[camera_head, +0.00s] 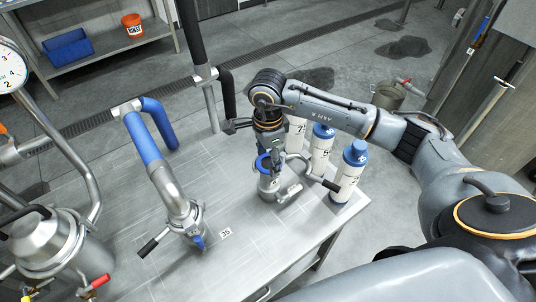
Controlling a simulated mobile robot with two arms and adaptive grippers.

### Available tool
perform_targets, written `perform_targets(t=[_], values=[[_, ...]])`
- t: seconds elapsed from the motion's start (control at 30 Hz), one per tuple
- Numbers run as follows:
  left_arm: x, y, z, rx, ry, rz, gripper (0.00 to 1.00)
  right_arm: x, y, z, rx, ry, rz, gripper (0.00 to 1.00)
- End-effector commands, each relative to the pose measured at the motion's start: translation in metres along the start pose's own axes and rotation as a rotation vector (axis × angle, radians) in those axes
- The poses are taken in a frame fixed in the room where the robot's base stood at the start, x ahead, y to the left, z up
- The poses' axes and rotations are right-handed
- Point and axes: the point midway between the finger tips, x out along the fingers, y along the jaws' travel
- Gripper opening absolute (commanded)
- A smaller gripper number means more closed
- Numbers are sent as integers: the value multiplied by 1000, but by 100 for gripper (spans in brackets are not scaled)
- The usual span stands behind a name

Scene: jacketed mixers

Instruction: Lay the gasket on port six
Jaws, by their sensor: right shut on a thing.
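A blue ring, which looks like the gasket (262,164), is at the fingertips of my right gripper (267,152). The gripper points down and is shut on the ring. Just below is a short steel port (268,186) with a clamp and dark handle on the steel bench. The ring appears just above or at the port's mouth; I cannot tell whether they touch. No number six is readable on this port. My left gripper is not in view.
White bottles with blue caps (355,153) stand close to the right of the port. A steel pipe (170,185) with a blue sleeve ends left of it, beside a number tag (226,233). A jacketed vessel (55,245) is at far left. The bench front (220,270) is mostly clear.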

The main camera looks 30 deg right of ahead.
Motion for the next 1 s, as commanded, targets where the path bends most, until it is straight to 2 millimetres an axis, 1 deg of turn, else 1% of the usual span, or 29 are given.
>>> perform_targets(t=[0.2,0.23,0.33,0.67,0.77,0.8,0.87,1.0], values=[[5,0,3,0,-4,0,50,4,0,0,0,0,0,42],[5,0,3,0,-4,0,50,4,0,0,0,0,0,66],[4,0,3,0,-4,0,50,3,0,0,0,0,0,86],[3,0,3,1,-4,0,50,2,0,0,1,0,0,87],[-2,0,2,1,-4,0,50,-2,0,0,1,-1,0,87],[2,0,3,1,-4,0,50,-4,-1,0,1,-1,-3,87],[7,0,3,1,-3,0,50,-11,-2,0,1,-1,-6,87],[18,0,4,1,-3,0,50,-39,-2,0,0,-1,-9,87]])
